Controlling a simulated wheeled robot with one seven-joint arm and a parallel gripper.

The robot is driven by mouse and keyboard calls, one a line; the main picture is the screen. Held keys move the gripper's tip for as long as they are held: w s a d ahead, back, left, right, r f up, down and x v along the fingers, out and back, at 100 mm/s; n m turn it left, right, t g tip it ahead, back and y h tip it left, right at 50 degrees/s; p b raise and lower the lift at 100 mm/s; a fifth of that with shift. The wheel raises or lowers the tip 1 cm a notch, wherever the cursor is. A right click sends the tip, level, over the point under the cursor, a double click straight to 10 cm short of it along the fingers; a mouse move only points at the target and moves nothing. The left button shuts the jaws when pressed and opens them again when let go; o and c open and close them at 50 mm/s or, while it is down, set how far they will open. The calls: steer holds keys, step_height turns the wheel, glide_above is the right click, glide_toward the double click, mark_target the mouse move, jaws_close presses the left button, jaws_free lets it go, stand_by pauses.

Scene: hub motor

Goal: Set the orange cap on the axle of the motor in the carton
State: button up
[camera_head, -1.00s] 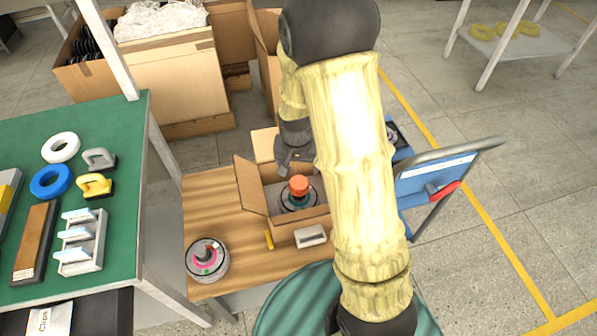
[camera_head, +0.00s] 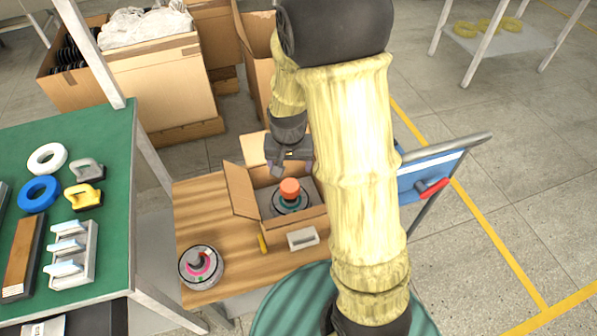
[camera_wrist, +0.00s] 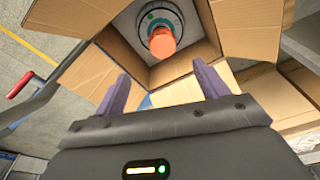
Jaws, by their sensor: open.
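The orange cap (camera_head: 290,187) sits upright on top of the motor (camera_head: 291,203) inside the open carton (camera_head: 302,227) on the wooden table. In the wrist view the cap (camera_wrist: 162,43) stands at the centre of the round motor (camera_wrist: 147,18), between the carton flaps; the axle under it is hidden. My gripper (camera_head: 292,168) is at the carton's far side, behind and above the cap. In the wrist view my gripper (camera_wrist: 160,80) has its two purple fingers wide apart with nothing between them, and the cap is apart from them.
A small grey block (camera_head: 302,238) and a yellow piece (camera_head: 263,243) lie by the carton's near side. A green bench (camera_head: 110,140) stands left, a blue trolley (camera_head: 425,178) right.

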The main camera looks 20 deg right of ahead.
steer(key=s+r+n, duration=0.4)
steer(key=s+r, duration=0.2)
steer(key=s, duration=0.5)
steer(key=shift+d+r+t+y, duration=0.2)
steer(key=shift+d+t+y, duration=0.1)
steer(key=shift+d+t, duration=0.1)
